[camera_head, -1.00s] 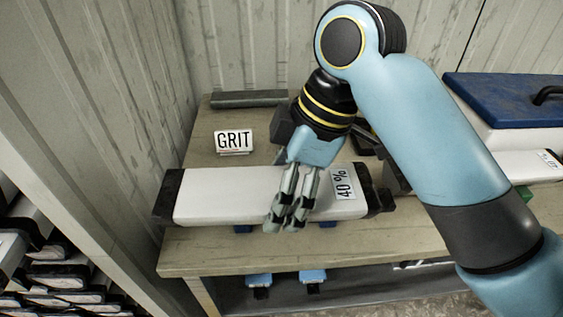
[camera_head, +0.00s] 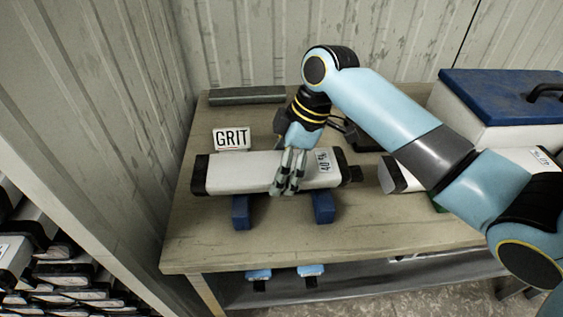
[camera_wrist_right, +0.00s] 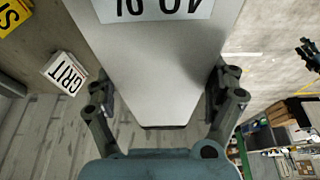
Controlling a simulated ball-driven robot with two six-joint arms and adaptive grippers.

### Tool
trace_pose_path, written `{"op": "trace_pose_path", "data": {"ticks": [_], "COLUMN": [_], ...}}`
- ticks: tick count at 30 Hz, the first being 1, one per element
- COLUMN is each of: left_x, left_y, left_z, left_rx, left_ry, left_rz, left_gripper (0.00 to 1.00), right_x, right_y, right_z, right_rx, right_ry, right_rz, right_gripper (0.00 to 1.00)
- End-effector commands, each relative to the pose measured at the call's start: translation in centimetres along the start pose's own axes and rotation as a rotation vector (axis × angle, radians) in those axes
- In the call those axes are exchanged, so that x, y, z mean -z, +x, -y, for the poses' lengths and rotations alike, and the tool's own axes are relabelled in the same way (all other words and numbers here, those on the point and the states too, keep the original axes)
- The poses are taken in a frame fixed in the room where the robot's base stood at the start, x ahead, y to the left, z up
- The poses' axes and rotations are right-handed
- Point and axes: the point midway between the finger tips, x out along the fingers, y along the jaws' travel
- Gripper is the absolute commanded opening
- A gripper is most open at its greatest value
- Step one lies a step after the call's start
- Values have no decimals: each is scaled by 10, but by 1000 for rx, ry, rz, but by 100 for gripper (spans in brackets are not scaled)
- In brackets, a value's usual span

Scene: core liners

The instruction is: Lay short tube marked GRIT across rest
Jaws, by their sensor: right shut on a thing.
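A white tube (camera_head: 230,173) with black end caps and a "40 %" label lies level above two blue rest blocks (camera_head: 241,212) (camera_head: 323,208). It spans both blocks; I cannot tell whether it touches them. The word GRIT is on a white card (camera_head: 231,139) standing behind the tube; the card also shows in the right wrist view (camera_wrist_right: 65,73). My right gripper (camera_head: 289,186) is shut around the tube, right of its middle. In the right wrist view the tube (camera_wrist_right: 160,75) sits between both fingers. My left gripper is not in view.
The wooden table (camera_head: 400,222) is clear in front of the blocks. A dark bar (camera_head: 247,95) lies at the back. Another white tube (camera_head: 393,177) lies to the right, partly behind my arm. A white case with a blue lid (camera_head: 500,90) stands at the back right. Racked tubes fill the lower left.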

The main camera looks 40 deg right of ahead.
Motion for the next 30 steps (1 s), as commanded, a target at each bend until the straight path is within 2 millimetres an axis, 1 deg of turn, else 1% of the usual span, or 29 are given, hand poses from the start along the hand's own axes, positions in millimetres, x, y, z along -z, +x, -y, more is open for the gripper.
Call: {"op": "trace_pose_path", "data": {"ticks": [3, 6, 20, 21, 23, 24, 30], "left_x": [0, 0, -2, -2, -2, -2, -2], "left_y": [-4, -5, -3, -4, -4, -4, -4], "left_z": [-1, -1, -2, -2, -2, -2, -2], "left_rx": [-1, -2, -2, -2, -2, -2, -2], "left_ry": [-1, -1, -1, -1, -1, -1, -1], "left_rz": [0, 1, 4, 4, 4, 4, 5], "left_gripper": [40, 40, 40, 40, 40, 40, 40], "right_x": [-4, -8, -10, -11, -11, -11, -11], "right_y": [15, 24, 30, 31, 31, 31, 31], "right_z": [1, 1, 1, 2, 2, 2, 2], "right_rx": [2, 0, -2, 1, 1, 1, 1], "right_ry": [1, 0, -1, 0, 0, 0, 0], "right_rz": [-2, -1, -2, 1, 1, 1, 1], "right_gripper": [30, 30, 30, 91, 99, 100, 100]}}
